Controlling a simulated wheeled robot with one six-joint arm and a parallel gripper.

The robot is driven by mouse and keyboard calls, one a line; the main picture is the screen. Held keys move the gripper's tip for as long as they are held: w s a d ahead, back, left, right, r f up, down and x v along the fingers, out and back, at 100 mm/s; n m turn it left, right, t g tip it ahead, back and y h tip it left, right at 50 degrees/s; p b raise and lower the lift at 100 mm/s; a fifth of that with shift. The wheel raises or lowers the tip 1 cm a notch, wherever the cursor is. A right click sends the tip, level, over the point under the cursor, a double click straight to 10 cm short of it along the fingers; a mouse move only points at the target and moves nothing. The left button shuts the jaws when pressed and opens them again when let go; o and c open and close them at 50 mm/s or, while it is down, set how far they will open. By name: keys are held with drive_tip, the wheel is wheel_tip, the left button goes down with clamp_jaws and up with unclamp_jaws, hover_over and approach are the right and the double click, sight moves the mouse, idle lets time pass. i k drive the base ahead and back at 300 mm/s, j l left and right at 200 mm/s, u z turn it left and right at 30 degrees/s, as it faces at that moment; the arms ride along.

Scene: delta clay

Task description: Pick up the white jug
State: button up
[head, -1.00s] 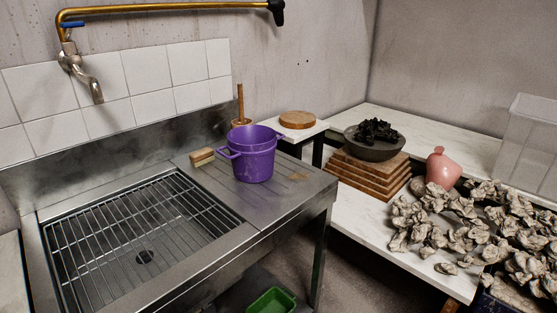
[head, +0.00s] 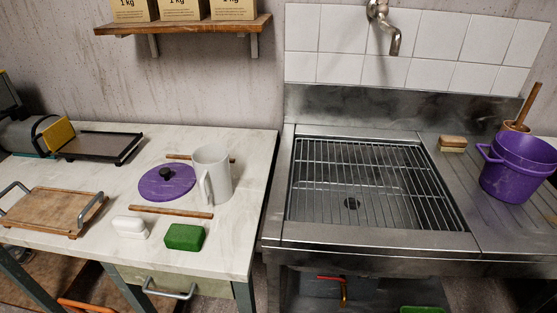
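The white jug (head: 215,174) stands upright on the pale marble-look table (head: 95,255) left of the sink, near the table's right edge. Its handle is on its left side, towards the front. A purple lid (head: 160,185) with a dark knob lies just to its left. One wooden stick lies behind the jug and another in front of it. My gripper is not in the head view.
A green block (head: 184,237) and a white block (head: 131,227) lie in front of the jug. A wooden tray (head: 50,211) with metal handles sits further left. The sink (head: 364,239) with its grate and a purple pot (head: 517,168) are to the right. A wooden shelf (head: 182,25) hangs above.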

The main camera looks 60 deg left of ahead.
sight(212, 180)
drive_tip(key=j+u, duration=0.1)
drive_tip(key=u, duration=2.55)
